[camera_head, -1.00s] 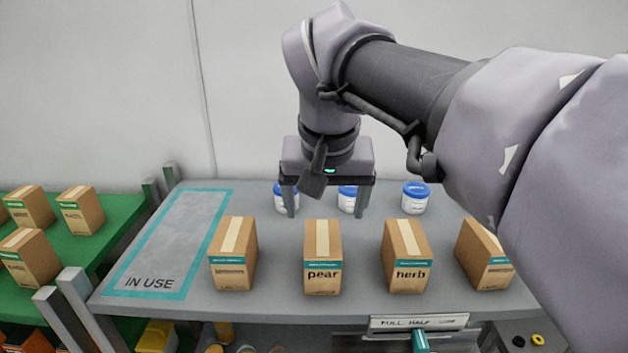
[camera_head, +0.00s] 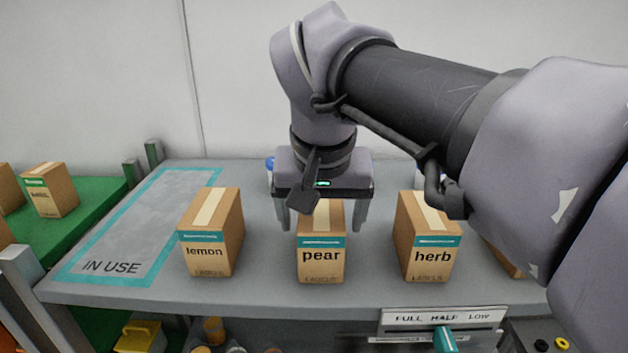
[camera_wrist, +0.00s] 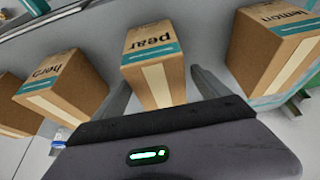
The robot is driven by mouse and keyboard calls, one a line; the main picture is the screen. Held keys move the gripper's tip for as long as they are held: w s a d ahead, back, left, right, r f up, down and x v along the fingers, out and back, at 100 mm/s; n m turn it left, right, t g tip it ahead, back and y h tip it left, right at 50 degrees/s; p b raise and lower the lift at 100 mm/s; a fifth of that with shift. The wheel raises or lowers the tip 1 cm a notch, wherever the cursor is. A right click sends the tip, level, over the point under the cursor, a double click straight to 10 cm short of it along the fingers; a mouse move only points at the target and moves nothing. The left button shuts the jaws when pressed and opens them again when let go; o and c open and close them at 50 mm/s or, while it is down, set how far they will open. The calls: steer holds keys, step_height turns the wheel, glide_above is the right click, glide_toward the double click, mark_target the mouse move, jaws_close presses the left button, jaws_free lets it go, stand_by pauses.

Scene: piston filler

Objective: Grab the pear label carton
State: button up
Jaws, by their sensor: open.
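The pear label carton (camera_head: 321,258) is a brown box with a teal band and the word "pear". It stands upright on the grey shelf, between the lemon and herb cartons. My gripper (camera_head: 326,222) is open above and behind it, its fingers reaching down on either side of the box's back part in the head view. The wrist view shows the pear carton (camera_wrist: 153,62) between my two spread fingers (camera_wrist: 163,92). I cannot tell whether either finger touches it. My gripper hides part of the carton's top.
The lemon carton (camera_head: 210,250) stands to the left and the herb carton (camera_head: 428,249) to the right, with gaps between. Another carton (camera_head: 505,262) is partly behind my arm. The IN USE area (camera_head: 125,235) on the left is empty. A green shelf (camera_head: 95,196) holds more cartons.

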steer(key=shift+s, duration=0.15)
steer(key=shift+w+f, duration=0.45)
steer(key=shift+w, duration=0.25)
steer(key=shift+s+r, duration=0.1)
steer(key=shift+s, duration=0.3)
steer(key=shift+c, duration=0.3)
steer(key=shift+w, duration=0.25)
steer(key=c, duration=1.8)
steer(key=shift+o, duration=0.2)
